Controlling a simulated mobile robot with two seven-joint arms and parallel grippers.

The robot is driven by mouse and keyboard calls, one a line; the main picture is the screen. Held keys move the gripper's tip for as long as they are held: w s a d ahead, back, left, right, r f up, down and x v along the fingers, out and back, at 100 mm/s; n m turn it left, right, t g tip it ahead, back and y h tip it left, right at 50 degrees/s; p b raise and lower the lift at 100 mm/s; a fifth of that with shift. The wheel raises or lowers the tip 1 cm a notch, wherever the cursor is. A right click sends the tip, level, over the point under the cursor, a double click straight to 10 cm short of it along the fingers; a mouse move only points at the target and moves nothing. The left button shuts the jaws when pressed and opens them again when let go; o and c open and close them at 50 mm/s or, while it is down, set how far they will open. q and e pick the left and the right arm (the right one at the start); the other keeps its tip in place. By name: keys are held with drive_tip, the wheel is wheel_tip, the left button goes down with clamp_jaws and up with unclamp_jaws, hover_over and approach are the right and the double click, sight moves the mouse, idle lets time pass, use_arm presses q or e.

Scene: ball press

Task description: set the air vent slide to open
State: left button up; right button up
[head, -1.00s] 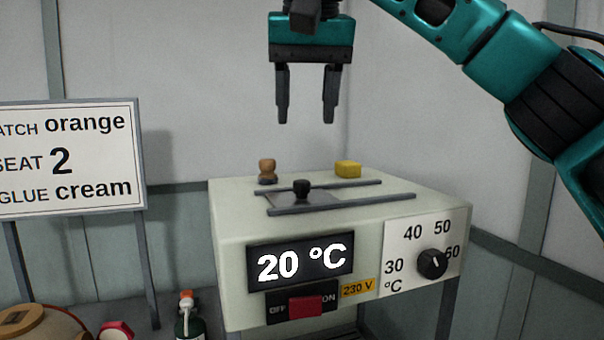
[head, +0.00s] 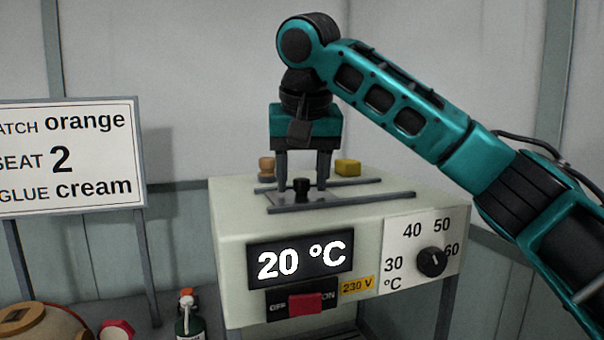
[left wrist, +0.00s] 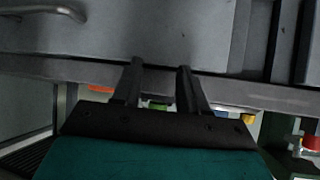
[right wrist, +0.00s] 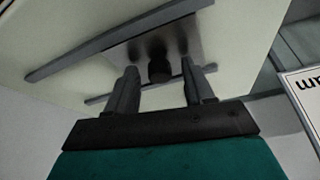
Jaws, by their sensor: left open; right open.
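The air vent slide is a grey plate (head: 283,199) with a black knob (head: 302,189), set between two dark rails on top of the cream machine (head: 228,236). My right gripper (head: 304,186) is open and points down over the machine's top, its fingers close behind the knob. In the right wrist view the knob (right wrist: 160,69) shows just beyond and between the two open fingertips; I cannot tell whether they touch it. My left gripper (left wrist: 160,68) is open and empty, in front of a grey surface in the left wrist view.
On the machine's top behind the rails are a wooden peg (head: 266,169) and a yellow block (head: 347,168). The front has a 20 °C display (head: 299,261), a red switch (head: 306,304) and a dial (head: 431,262). A sign (head: 70,155) stands left.

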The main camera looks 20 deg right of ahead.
clamp_jaws()
idle(0.3)
idle(0.3)
